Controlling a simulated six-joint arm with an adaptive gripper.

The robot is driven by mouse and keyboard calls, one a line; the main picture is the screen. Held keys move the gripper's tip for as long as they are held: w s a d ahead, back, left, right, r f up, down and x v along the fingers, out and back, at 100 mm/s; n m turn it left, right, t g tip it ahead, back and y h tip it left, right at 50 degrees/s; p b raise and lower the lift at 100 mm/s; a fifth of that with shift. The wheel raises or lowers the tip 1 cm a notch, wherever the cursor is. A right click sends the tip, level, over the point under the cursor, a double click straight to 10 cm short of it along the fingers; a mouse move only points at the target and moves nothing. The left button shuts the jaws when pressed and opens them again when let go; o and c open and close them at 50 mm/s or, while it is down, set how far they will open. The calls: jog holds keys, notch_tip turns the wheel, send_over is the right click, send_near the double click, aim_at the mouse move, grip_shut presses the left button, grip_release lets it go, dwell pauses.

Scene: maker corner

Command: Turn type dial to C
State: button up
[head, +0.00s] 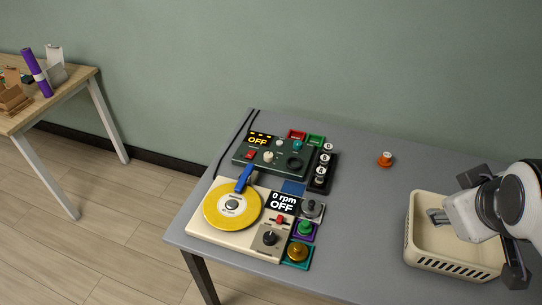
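A beige turntable-like machine (228,237) with a yellow disc (221,204) stands on the grey table. Its display (283,203) reads "0 rpm OFF". A black dial (269,238) sits at its front right. A dark green box (250,156) behind it has a display reading "OFF", a pale knob (268,156) and a black dial (294,162). Labels are too small to read, so I cannot tell which is the type dial or its setting. My gripper (437,217) is over the beige bin at the right, far from the dials. Its finger opening is unclear.
The beige bin (411,245) stands at the table's right. An orange-and-white piece (385,159) lies at the back. The table between the machines and bin is clear.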

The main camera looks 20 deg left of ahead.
jog(key=w+a+f+n+t+y, duration=0.1)
jog(key=w+a+f+n, duration=0.1)
jog(key=w+a+n, duration=0.45)
jog(key=w+a+f+n+t+y, duration=0.1)
jog(key=w+a+f+n+y, duration=0.15)
jog(key=w+n, duration=0.7)
jog(key=w+a+f+n+t, duration=0.1)
jog(key=w+a+f+n, duration=0.4)
jog(key=w, duration=0.7)
jog(key=n+g+y, duration=0.3)
jog(key=n+y, duration=0.6)
jog(key=n, duration=0.9)
send_near(269, 155)
jog(key=shift+w+a+r+h, duration=0.2)
jog(key=shift+w+h, duration=0.05)
jog(key=shift+w, duration=0.25)
jog(key=shift+s+a+f, duration=0.2)
jog(key=shift+a+f, duration=0.05)
jog(key=shift+w+a, duration=0.1)
jog(key=shift+a, duration=0.05)
jog(key=shift+x, duration=3.75)
